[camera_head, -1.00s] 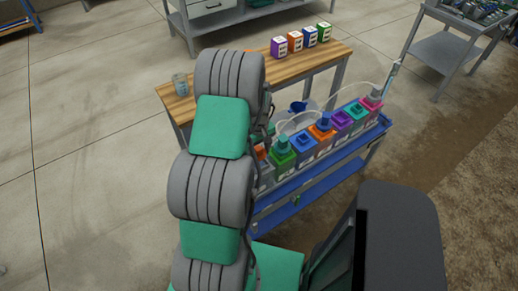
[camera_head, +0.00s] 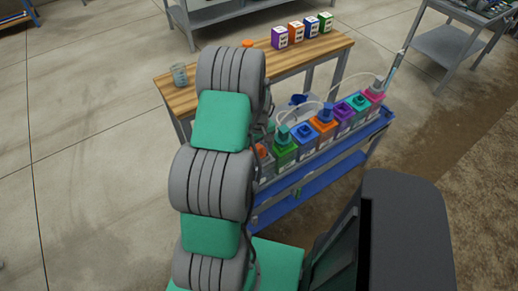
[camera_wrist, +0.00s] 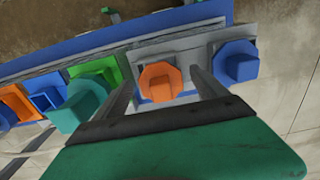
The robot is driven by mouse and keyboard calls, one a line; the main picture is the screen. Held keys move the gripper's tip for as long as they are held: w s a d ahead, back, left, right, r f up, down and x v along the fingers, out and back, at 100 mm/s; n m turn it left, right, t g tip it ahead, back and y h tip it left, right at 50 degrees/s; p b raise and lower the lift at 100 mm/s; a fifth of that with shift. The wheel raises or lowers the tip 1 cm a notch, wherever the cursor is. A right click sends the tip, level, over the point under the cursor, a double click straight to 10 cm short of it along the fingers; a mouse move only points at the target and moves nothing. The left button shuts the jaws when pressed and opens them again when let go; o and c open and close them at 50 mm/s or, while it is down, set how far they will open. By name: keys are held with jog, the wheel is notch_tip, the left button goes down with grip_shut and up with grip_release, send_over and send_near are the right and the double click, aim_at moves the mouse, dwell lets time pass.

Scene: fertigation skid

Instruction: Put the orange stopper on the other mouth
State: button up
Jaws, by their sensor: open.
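The orange stopper (camera_wrist: 160,83) sits on a grey container (camera_wrist: 185,54) in the wrist view. It also shows in the head view (camera_head: 262,151), at the near left end of the row on the cart. My gripper (camera_wrist: 163,92) is open, with one finger on each side of the stopper. I cannot tell whether either finger touches it. A blue stopper (camera_wrist: 237,63) sits on a grey surface just right of the right finger. In the head view my arm hides most of my gripper.
A green container (camera_head: 285,151) with a teal cap (camera_wrist: 86,98) is close beside the left finger. Several coloured containers continue along the blue cart (camera_head: 300,180), with thin tubes above them. A wooden table (camera_head: 215,88) behind carries a glass and small coloured boxes.

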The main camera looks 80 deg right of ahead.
jog(key=shift+r, duration=0.1)
notch_tip(320, 180, up, 8)
jog(key=shift+f+b, duration=0.15)
jog(key=shift+b, duration=0.25)
dwell(0.4)
